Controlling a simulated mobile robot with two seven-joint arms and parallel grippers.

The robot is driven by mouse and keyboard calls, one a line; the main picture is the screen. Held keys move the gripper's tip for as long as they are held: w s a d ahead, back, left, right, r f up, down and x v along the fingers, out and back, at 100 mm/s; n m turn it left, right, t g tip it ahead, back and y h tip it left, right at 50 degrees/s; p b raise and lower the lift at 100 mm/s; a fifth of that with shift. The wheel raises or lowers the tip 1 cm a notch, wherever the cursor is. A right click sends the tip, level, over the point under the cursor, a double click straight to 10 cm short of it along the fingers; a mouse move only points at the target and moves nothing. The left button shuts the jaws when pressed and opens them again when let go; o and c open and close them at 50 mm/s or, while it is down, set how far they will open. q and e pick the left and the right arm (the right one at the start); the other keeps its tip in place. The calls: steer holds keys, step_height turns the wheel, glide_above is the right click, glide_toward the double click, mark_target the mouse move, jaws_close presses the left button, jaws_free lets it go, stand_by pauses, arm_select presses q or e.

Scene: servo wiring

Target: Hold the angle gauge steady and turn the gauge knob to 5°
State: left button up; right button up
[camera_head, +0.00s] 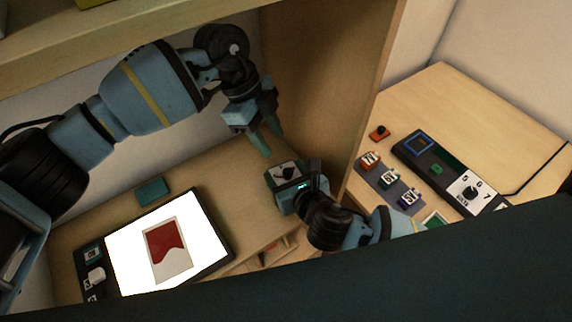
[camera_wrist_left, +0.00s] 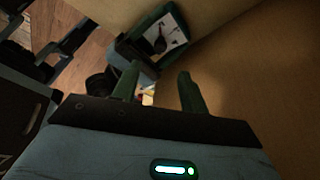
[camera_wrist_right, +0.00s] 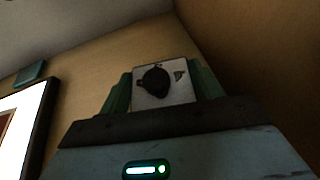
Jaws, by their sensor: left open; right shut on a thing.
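The angle gauge (camera_head: 287,167) is a small box with a pale face, near the wooden upright panel in the head view. My right gripper (camera_head: 292,183) is shut on its sides. In the right wrist view the gauge's white face (camera_wrist_right: 178,96) sits between the green fingers, with the dark round gauge knob (camera_wrist_right: 155,80) on it. The scale is too small to read. My left gripper (camera_head: 266,140) is open and empty, above the gauge and apart from it. The left wrist view shows the gauge face (camera_wrist_left: 173,31) beyond the open fingers (camera_wrist_left: 156,80).
A tablet-like screen (camera_head: 206,215) with a red picture lies on the left desk, a teal block (camera_head: 153,191) behind it. The wooden panel (camera_head: 335,90) stands close beside both grippers. Beyond it, a second table holds several small modules and a dark dial panel (camera_head: 450,187).

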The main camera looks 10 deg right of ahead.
mark_target(288, 171)
arm_select(q)
steer(key=x, duration=0.9)
steer(key=shift+s+d+f, duration=0.1)
steer(key=shift+d+f, duration=0.05)
steer(key=shift+f, duration=0.2)
steer(key=shift+c, duration=0.3)
jaws_close()
steer(key=shift+m, duration=0.4)
steer(key=m+g+y, duration=0.1)
steer(key=m, duration=0.2)
steer(key=shift+d+r, duration=0.1)
steer(key=m, duration=0.2)
steer(key=m+y, duration=0.1)
steer(key=m, duration=0.1)
steer(key=shift+m+g+y, duration=0.3)
